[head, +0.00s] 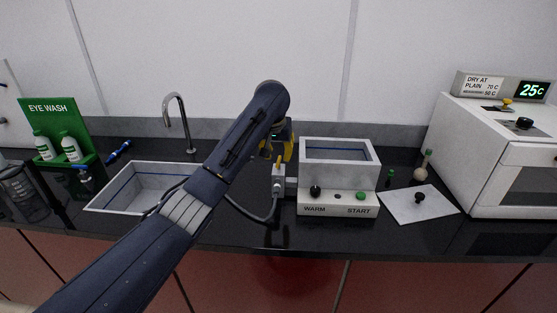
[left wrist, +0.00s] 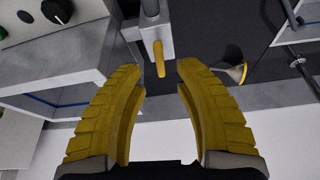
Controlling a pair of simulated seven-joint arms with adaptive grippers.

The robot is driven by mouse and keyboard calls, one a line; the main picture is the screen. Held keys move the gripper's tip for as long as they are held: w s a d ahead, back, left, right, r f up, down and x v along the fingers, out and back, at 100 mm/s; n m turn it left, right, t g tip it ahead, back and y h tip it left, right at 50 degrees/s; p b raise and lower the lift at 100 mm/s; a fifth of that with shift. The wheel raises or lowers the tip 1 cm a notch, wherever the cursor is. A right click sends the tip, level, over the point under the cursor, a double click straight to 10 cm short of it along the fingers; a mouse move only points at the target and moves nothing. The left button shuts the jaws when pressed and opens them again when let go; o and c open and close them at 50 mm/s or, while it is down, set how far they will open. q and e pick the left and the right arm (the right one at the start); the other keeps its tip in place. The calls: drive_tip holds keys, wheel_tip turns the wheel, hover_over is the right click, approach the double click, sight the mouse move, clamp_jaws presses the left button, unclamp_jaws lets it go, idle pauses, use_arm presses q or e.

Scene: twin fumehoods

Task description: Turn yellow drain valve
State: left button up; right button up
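The yellow drain valve handle (head: 278,161) stands on a grey valve body (head: 278,184) at the left side of the white water bath (head: 340,180). In the left wrist view the yellow handle (left wrist: 160,58) lies just beyond and between the fingertips, with a visible gap on both sides. My left gripper (head: 288,142) is just above and beside the valve, partly hidden behind my arm. Its two yellow fingers are spread and empty in the left wrist view (left wrist: 159,78). My right gripper is in neither view.
A sink (head: 105,196) with a tap (head: 180,120) is at the left, beside a green eye wash stand (head: 58,130). A dark hose (head: 255,216) runs from the valve toward the sink. A white oven (head: 495,150) stands at the right, with a white sheet (head: 425,206) before it.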

sight(278, 160)
use_arm(q)
drive_tip(key=shift+x, duration=1.9)
drive_tip(key=shift+c, duration=0.3)
clamp_jaws()
